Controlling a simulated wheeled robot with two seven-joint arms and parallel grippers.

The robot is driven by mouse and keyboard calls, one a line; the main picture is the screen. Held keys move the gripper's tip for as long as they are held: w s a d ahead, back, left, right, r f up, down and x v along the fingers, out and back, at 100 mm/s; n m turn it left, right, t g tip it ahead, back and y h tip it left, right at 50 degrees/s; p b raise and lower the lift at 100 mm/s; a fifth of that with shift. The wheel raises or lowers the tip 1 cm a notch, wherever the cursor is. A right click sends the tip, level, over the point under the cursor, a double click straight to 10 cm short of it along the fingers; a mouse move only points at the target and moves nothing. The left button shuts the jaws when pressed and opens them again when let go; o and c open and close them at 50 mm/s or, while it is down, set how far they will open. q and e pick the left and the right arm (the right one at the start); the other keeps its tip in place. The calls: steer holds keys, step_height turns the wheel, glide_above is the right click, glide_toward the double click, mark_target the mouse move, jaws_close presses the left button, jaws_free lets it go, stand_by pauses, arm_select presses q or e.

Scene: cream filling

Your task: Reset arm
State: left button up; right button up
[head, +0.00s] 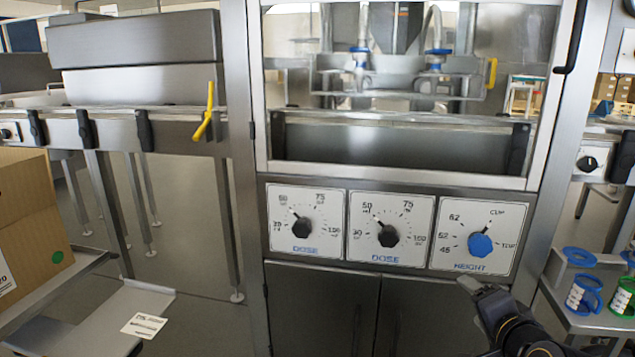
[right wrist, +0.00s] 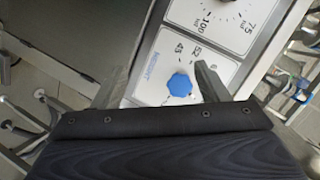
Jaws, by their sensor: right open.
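My right gripper (head: 480,287) is low at the right in the head view, just below the panel with the blue height knob (head: 480,245). In the right wrist view the two fingers of the gripper (right wrist: 160,88) stand wide apart and empty, with the blue knob (right wrist: 180,85) showing between them. I cannot tell the exact distance from the fingers to the knob, but in the head view they are apart from it. My left gripper is not in view.
Two black dose knobs (head: 303,228) and (head: 388,235) sit on white panels to the left. A cardboard box (head: 32,225) stands at the far left. A grey side table (head: 590,320) at the right holds blue and green ringed parts (head: 585,294). A yellow handle (head: 206,112) sticks out at the left.

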steer(key=s+a+f+n+g+y+p, duration=0.1)
steer(key=s+a+f+n+g, duration=0.25)
steer(key=s, duration=0.45)
steer(key=s+a+f+n+g+y, duration=0.2)
steer(key=s+a+n, duration=0.15)
steer(key=s, duration=0.45)
steer(key=s+a+f+n+g+y+p, duration=0.1)
steer(key=s+a+f+n+g, duration=0.15)
steer(key=s+n, duration=0.35)
step_height(320, 180, up, 38)
steer(key=s+m+p, duration=0.1)
steer(key=p, duration=3.6)
steer(key=shift+d+g+p, duration=0.25)
steer(key=shift+g+p, duration=0.05)
steer(key=shift+p, duration=0.05)
